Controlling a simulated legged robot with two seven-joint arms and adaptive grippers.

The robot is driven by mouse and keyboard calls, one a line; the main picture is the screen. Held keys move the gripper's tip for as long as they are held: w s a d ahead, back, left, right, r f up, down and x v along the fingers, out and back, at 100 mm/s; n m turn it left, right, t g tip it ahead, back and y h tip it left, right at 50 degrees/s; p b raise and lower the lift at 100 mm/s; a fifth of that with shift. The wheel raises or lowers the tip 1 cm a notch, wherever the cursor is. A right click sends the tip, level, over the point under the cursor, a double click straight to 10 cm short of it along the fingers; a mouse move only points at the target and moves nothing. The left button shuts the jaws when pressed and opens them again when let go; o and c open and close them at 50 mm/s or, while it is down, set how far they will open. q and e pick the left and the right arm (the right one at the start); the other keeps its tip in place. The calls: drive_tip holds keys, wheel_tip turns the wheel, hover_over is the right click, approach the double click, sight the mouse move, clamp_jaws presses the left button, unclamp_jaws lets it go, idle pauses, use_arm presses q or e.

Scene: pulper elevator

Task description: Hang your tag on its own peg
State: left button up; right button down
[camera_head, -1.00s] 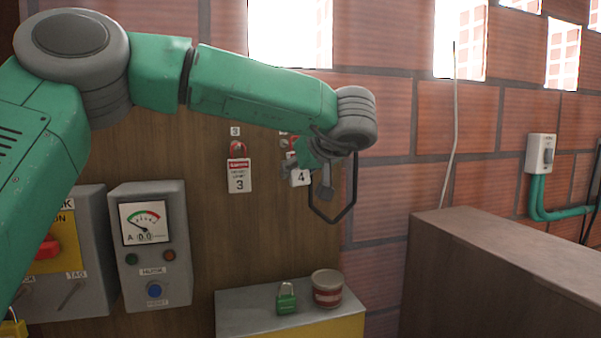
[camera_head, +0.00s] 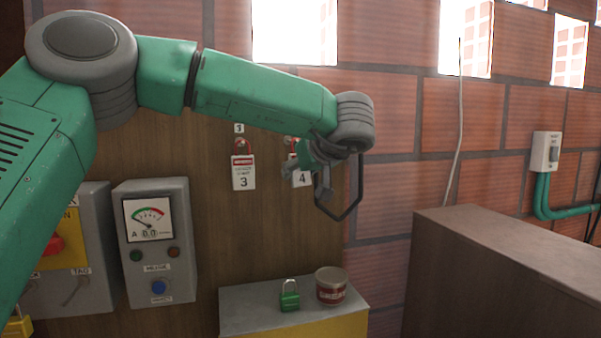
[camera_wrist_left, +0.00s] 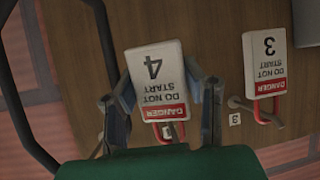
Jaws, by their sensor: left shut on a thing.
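My left gripper (camera_head: 320,182) is at the wooden board, shut on a white and red danger tag numbered 4 (camera_head: 302,178). In the left wrist view the tag (camera_wrist_left: 158,75) appears upside down between the two fingers (camera_wrist_left: 166,98). A bit of red shackle and a small number plate (camera_wrist_left: 167,131) show at its red end. The peg there is mostly hidden, and I cannot tell whether the shackle is around it. Tag 3 (camera_head: 243,172) hangs by its red shackle on the peg to the left; it also shows in the left wrist view (camera_wrist_left: 265,62). My right gripper is out of view.
Below are a grey-topped yellow box (camera_head: 250,312), a green padlock (camera_head: 290,298) and a tin (camera_head: 331,286). A meter box (camera_head: 153,240) is on the left. A brown cabinet (camera_head: 500,245) stands right. The board between meter box and tag 3 is clear.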

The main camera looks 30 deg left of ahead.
use_arm(q)
drive_tip(key=o, duration=0.9)
drive_tip(key=shift+o, duration=0.9)
drive_tip(key=shift+a, duration=0.3)
drive_tip(key=v, duration=1.2)
